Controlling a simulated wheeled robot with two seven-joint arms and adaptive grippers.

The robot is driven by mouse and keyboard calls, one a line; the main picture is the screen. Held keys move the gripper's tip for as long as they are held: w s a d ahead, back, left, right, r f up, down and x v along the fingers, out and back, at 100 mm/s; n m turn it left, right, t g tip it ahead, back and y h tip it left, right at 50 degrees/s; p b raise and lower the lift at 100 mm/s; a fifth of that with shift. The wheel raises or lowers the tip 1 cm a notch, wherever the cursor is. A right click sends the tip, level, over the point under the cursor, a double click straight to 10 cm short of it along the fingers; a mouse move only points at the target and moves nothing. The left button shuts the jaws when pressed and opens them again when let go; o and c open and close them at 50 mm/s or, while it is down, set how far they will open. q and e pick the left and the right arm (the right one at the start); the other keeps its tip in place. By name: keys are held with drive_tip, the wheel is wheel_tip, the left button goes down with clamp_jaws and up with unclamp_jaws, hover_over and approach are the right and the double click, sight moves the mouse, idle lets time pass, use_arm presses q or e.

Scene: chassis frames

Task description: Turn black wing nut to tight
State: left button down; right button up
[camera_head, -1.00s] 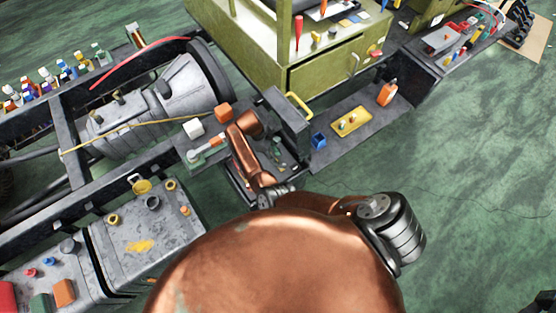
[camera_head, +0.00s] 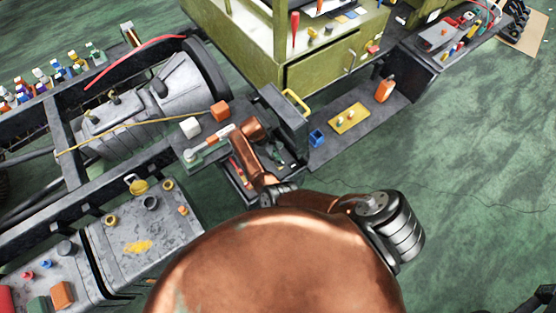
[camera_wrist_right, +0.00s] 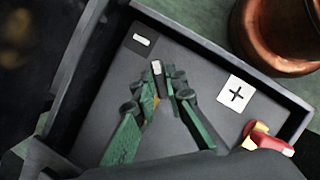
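In the right wrist view, my right gripper (camera_wrist_right: 168,82) points its green fingers down into a dark open tray (camera_wrist_right: 230,57). The fingertips are close together around or beside a small dark piece with a pale top (camera_wrist_right: 157,68). It may be the black wing nut, but I cannot tell for sure. A black minus label (camera_wrist_right: 141,40) lies up and left of the tips, and a white plus label (camera_wrist_right: 236,95) lies to the right. In the head view, my right gripper (camera_head: 277,154) is small and partly hidden over the tray. My left gripper is not in view.
A red and yellow piece (camera_wrist_right: 266,139) sits at the tray's right wall. In the head view, an orange block (camera_head: 220,111) and a white block (camera_head: 190,127) lie left of my arm.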

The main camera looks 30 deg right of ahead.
clamp_jaws()
drive_tip(key=shift+m, duration=0.3)
drive_tip(key=shift+d+m, duration=0.1)
drive_tip(key=shift+m, duration=0.2)
drive_tip(key=m+g+y, duration=0.1)
drive_tip(key=m, duration=0.2)
drive_tip(key=shift+w, duration=0.1)
drive_tip(key=m+y, duration=0.1)
drive_tip(key=m, duration=0.2)
drive_tip(key=m+y, duration=0.1)
drive_tip(key=m, duration=0.2)
drive_tip(key=shift+d+y+p, duration=0.2)
drive_tip(key=shift+y+p, duration=0.1)
drive_tip(key=shift+p, duration=0.1)
drive_tip(key=shift+m, duration=0.3)
